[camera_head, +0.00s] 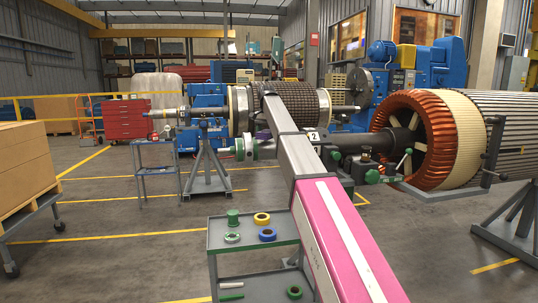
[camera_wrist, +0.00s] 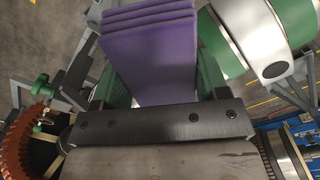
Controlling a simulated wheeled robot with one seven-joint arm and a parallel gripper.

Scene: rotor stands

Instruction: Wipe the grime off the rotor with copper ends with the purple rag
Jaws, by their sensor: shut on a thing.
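The rotor with copper ends (camera_head: 395,112) lies on its stand at the right in the head view, with orange-copper windings and a cream band. Its shaft appears to run left behind my arm. Copper winding also shows at the left edge of the wrist view (camera_wrist: 25,138). My gripper (camera_wrist: 160,80) is shut on the folded purple rag (camera_wrist: 150,45), between green fingers. A bit of the rag shows beside my arm in the head view (camera_head: 262,134); the gripper is mostly hidden there. The rag is apart from the copper windings. I cannot make out grime.
Another rotor (camera_head: 290,97), dark with pale bands, stands behind my arm. A silver and green cylinder (camera_wrist: 245,30) is close to the rag. A grey cart (camera_head: 255,238) with tape rolls stands in front. A small table (camera_head: 155,170) and boxes (camera_head: 25,165) are left. Floor shows between them.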

